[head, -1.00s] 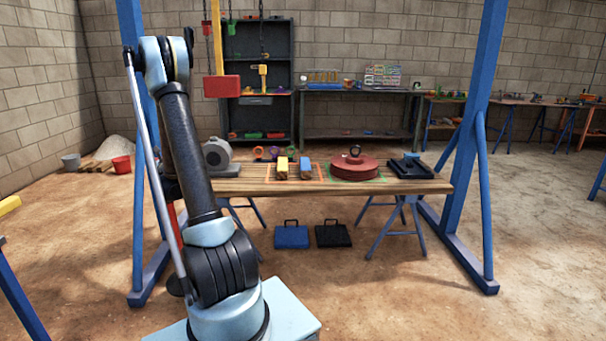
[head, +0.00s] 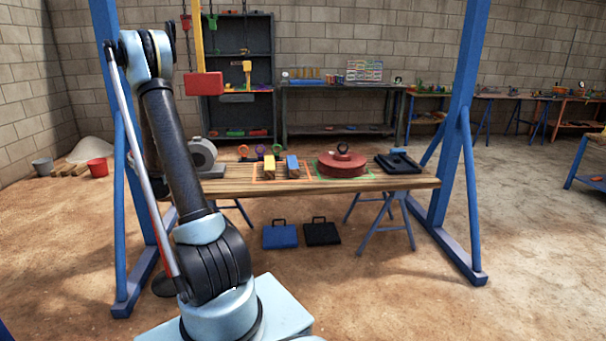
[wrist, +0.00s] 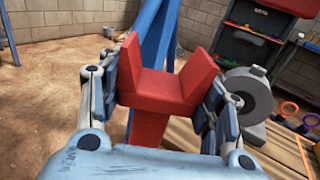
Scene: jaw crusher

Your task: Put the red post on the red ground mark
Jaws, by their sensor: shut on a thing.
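The red post (wrist: 152,125) has a wide U-shaped red top and fills the middle of the wrist view. My gripper (wrist: 161,98) is shut on it, with one dark-padded finger on each side just below the raised top edges. The post's lower end is hidden behind my gripper body in the wrist view. In the head view my gripper and most of the post are hidden behind my arm. A dark round disc shows low behind the arm; I cannot tell whether it belongs to the post. I do not see the red ground mark in either view.
A wooden workbench (head: 390,184) carries a red round weight (head: 342,165), coloured blocks and a grey motor-like machine (head: 203,156). Blue gantry legs (head: 464,160) stand at both sides. A red block (head: 204,84) hangs above. Open dirt floor lies right and front.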

